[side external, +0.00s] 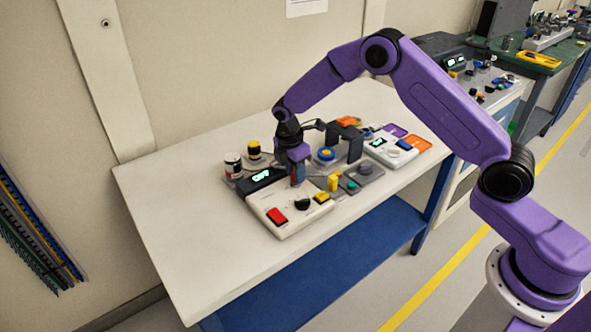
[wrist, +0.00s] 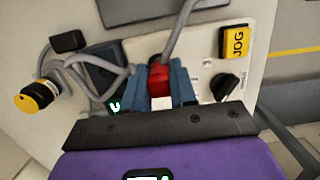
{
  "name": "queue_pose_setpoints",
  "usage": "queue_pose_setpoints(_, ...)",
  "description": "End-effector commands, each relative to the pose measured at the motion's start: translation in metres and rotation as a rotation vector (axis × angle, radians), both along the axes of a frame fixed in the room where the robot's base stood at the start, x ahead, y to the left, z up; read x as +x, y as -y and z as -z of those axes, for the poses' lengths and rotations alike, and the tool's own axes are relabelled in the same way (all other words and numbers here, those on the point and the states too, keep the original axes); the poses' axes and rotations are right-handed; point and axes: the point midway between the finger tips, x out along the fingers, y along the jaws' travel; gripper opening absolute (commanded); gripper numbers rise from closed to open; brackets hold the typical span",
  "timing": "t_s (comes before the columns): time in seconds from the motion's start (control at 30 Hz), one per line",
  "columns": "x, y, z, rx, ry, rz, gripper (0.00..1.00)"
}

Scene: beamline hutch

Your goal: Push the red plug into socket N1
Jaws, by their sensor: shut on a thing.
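My gripper (wrist: 157,66) is shut on the red plug (wrist: 160,82) in the wrist view, with a blue-grey finger on each side. A grey cable runs from the plug to the top of that view. In the side view my gripper (side external: 297,178) points down at the back part of a white control panel (side external: 262,212), beside a dark display box (side external: 262,179). The plug is mostly hidden by the fingers there. I cannot make out socket N1 or its label, nor tell whether the plug touches a socket.
The panel carries a red button (side external: 277,216), a black knob (wrist: 225,87) and a yellow JOG button (wrist: 235,42). A yellow-and-black plug (wrist: 36,97) with a looped cable lies at the left in the wrist view. The table's left front (side external: 170,230) is clear.

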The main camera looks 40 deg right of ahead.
Motion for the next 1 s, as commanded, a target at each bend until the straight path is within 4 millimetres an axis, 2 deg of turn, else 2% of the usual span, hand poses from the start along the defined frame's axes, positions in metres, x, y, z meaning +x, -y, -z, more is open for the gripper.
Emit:
queue_pose_setpoints(0.27, 0.000, 0.000, 0.001, 0.000, 0.001, 0.000, 0.00)
queue_pose_setpoints(0.3, 0.000, 0.000, 0.001, 0.000, 0.001, 0.000, 0.30)
queue_pose_setpoints(0.4, 0.000, 0.000, 0.001, 0.000, 0.001, 0.000, 0.56)
queue_pose_setpoints(0.77, 0.001, -0.001, -0.003, 0.001, 0.002, 0.000, 0.56)
queue_pose_setpoints(0.87, 0.001, -0.003, -0.013, 0.001, 0.003, 0.000, 0.56)
queue_pose_setpoints(1.0, 0.001, -0.007, -0.039, 0.002, 0.005, 0.000, 0.56)
